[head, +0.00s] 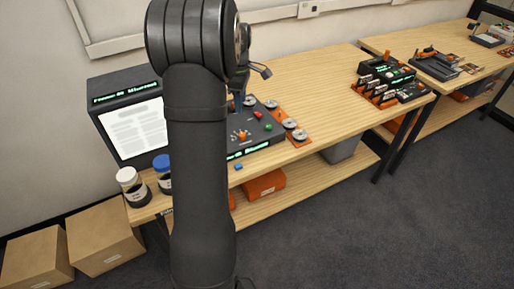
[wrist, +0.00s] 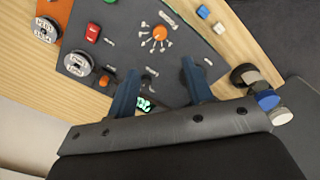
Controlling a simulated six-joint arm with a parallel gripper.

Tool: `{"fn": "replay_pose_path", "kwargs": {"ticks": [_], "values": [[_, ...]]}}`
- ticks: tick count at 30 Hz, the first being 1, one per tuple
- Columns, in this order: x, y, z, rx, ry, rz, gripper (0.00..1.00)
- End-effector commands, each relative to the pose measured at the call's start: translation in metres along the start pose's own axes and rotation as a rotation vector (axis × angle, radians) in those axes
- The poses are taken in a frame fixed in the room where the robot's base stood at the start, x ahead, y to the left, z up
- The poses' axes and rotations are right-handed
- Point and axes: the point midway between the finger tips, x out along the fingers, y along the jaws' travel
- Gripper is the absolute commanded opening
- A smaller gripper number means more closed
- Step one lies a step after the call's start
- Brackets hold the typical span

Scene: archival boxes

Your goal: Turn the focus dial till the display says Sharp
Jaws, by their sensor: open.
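A dark control console (head: 262,133) sits on the wooden bench, partly hidden behind my arm. A screen unit (head: 125,93) at the left shows green text that seems to read "Focus: Blurred". A green display on the console front (head: 248,151) also seems to read Blurred. An orange dial (wrist: 160,33) with small pale labels around it stands on the console. A small dark knob (wrist: 149,80) lies between my fingertips in the wrist view. Which one is the focus dial is not clear. My gripper (wrist: 158,82) is open and empty above the console, its two blue fingers apart.
A red switch (wrist: 93,32) and round metal reels (wrist: 79,64) are near the dial. Jars (head: 131,185) stand at the bench's left end. A small blue block (head: 239,166) lies before the console.

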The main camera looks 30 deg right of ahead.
Motion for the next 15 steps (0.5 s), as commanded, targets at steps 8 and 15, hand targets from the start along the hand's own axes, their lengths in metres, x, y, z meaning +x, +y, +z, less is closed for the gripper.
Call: {"fn": "replay_pose_path", "kwargs": {"ticks": [8,15], "values": [[-0.029,0.001,0.0,0.104,0.001,0.004,0.47],[-0.019,0.0,0.0,0.133,-0.001,-0.003,0.47]]}}
